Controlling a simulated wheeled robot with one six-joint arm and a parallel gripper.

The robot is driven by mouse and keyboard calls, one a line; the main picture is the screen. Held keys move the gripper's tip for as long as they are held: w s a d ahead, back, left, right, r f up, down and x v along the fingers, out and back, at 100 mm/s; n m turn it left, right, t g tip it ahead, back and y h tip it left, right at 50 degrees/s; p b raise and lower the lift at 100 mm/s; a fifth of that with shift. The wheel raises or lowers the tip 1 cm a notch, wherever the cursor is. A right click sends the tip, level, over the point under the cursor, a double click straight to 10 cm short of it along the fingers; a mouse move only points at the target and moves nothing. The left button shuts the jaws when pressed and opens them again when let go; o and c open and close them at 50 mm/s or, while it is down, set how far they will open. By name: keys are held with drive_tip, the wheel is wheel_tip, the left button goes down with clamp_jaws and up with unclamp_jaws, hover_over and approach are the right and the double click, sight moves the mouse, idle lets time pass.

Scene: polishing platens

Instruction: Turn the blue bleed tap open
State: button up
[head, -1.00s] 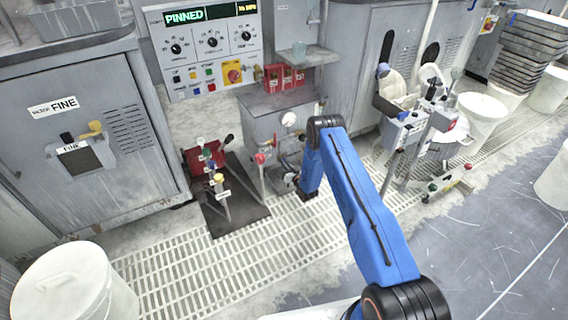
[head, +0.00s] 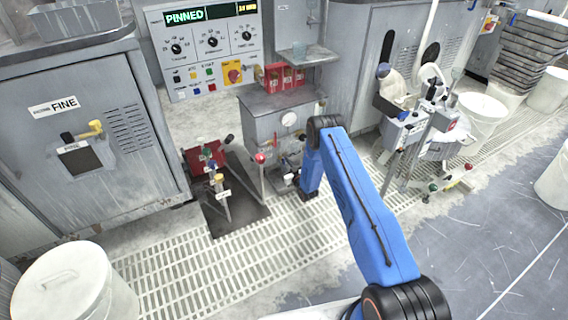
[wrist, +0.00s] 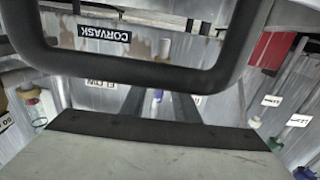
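A small blue piece (wrist: 157,96), probably the blue bleed tap, shows in the middle of the wrist view. It lies between the two dark fingers of my gripper (wrist: 158,106), which stand apart with a gap around it. I cannot tell whether either finger touches it, nor which way the tap is turned. In the head view my blue arm reaches down to the front of the grey cabinet (head: 262,128). The tap and my fingertips cannot be made out there.
A stand with coloured knobs (head: 219,180) is left of my arm, near a red-knobbed post (head: 260,159). A machine with levers (head: 405,130) stands to the right. A control panel (head: 205,50) reads PINNED. A white lidded bucket (head: 75,285) stands at front left.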

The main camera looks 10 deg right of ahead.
drive_tip(key=v, duration=1.7)
drive_tip(key=shift+s, duration=0.2)
drive_tip(key=shift+w+r, duration=0.1)
drive_tip(key=shift+r, duration=0.05)
